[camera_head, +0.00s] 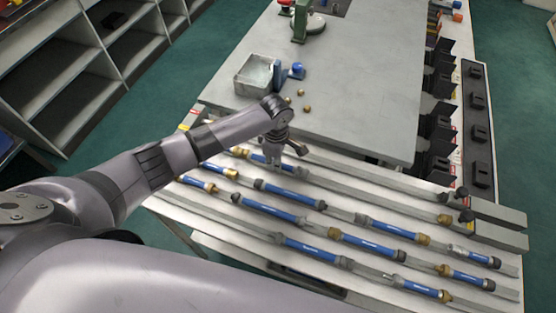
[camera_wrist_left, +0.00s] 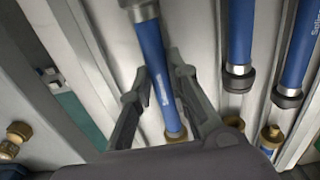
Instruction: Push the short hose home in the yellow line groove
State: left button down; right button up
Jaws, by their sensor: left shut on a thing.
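In the head view my left gripper (camera_head: 272,160) points down over the farthest row of the grooved rack (camera_head: 340,188). It is shut on a blue hose (camera_head: 257,157) with a brass end toward the left. The left wrist view shows this hose (camera_wrist_left: 153,55) between the two fingers (camera_wrist_left: 160,78), with a grey collar at the top and a brass end near the palm. The hose lies along the groove direction; whether it is fully seated I cannot tell. A small yellow and red label (camera_head: 187,121) sits at the rack's left end. My right gripper is not in view.
Several other blue hoses (camera_head: 287,193) lie in nearer grooves, close to the gripper. A grey table top (camera_head: 350,100) with an open bin (camera_head: 253,75) and small brass pieces (camera_head: 306,109) stands behind the rack. Black fittings (camera_head: 440,90) line the right side.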

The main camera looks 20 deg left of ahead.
pick_arm(q)
jog(key=shift+a, duration=0.3)
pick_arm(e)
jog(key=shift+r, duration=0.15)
pick_arm(q)
jog(key=c, duration=1.4)
grip_release()
jog(key=shift+c, duration=0.2)
notch_tip(320, 180, up, 12)
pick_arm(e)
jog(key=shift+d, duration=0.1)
